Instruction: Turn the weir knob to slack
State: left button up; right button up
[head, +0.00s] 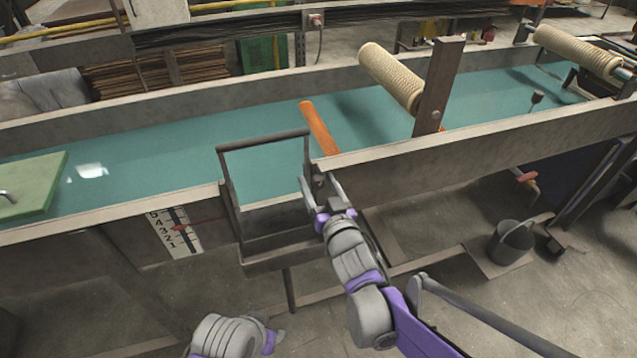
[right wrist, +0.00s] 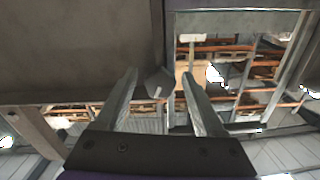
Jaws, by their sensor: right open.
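The weir (head: 265,140) is a dark metal frame set in the near wall of the long teal-filled trough. A small dark faceted piece that looks like the weir knob (right wrist: 153,86) shows between the fingers in the right wrist view. My right gripper (head: 322,187) is open at the weir's right post; its fingers (right wrist: 160,90) stand apart on either side of the knob. I cannot tell whether they touch it. In the head view the knob is mostly hidden by the gripper. My left gripper (head: 278,338) is low at the bottom; its jaws are unclear.
A white scale (head: 175,232) with numbers and a red pointer is on the trough wall left of the weir. A tan roller (head: 392,78) and upright post (head: 438,85) stand right. A bucket (head: 510,243) sits lower right.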

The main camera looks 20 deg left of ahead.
grip_shut()
jog(key=n+p, duration=0.1)
jog(key=n, duration=0.3)
jog(key=shift+n, duration=0.4)
grip_release()
jog(key=v, duration=1.1)
jog(key=shift+w, duration=0.1)
